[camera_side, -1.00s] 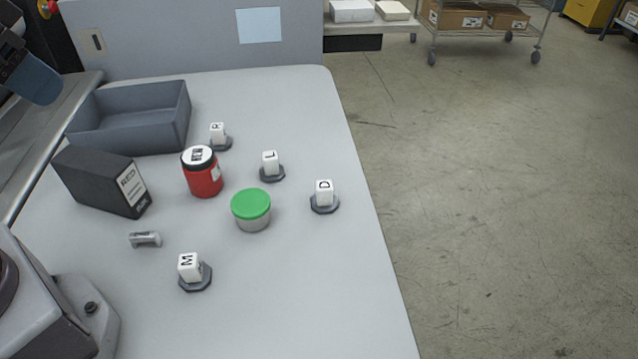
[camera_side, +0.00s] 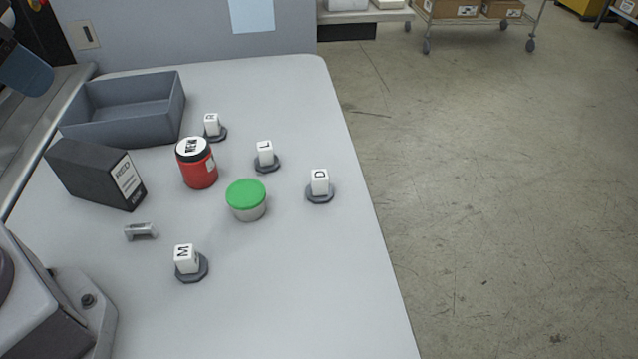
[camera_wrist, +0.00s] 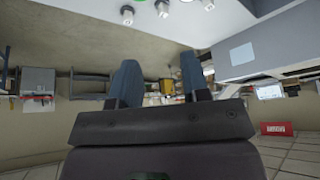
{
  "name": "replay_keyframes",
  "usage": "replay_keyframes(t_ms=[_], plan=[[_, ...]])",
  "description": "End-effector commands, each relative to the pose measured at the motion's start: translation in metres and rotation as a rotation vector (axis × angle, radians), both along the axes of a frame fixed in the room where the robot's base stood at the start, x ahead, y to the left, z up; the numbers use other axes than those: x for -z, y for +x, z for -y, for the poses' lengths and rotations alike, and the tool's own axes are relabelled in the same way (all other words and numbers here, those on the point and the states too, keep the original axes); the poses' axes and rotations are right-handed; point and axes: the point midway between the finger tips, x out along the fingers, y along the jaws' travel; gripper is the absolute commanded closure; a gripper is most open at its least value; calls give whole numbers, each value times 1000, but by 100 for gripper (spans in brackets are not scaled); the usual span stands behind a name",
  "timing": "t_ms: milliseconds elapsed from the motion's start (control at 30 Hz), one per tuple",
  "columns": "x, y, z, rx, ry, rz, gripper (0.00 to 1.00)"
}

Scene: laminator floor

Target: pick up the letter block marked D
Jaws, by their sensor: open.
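The block marked D (camera_side: 320,182) is a small white block standing on a dark grey octagonal base near the table's right edge in the side view. My gripper (camera_wrist: 158,78) shows in the wrist view with its two blue fingers apart and nothing between them. It is well away from the blocks. Several small white blocks show at the top of the wrist view, but their letters are too small to read. A blue part of my arm (camera_side: 25,70) shows at the side view's top left, far from the D block.
Other blocks are M (camera_side: 186,258), L (camera_side: 265,153) and one resembling R (camera_side: 211,124). A green-lidded jar (camera_side: 246,198) stands left of D. The front right table is clear.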

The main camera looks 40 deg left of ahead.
Motion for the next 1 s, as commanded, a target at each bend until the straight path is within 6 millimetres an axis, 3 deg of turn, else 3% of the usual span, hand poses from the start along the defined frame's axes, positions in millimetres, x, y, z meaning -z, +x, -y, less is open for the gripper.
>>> replay_keyframes(t_ms=[233, 300, 333, 633, 800, 1000], plan=[[0, 0, 0, 0, 0, 0, 57], [0, 0, 0, 0, 0, 0, 41], [0, 0, 0, 0, 0, 0, 38], [0, 0, 3, 16, 0, -2, 38], [25, 9, 23, 113, 3, -137, 38], [58, 41, 50, 286, 109, -331, 38]])
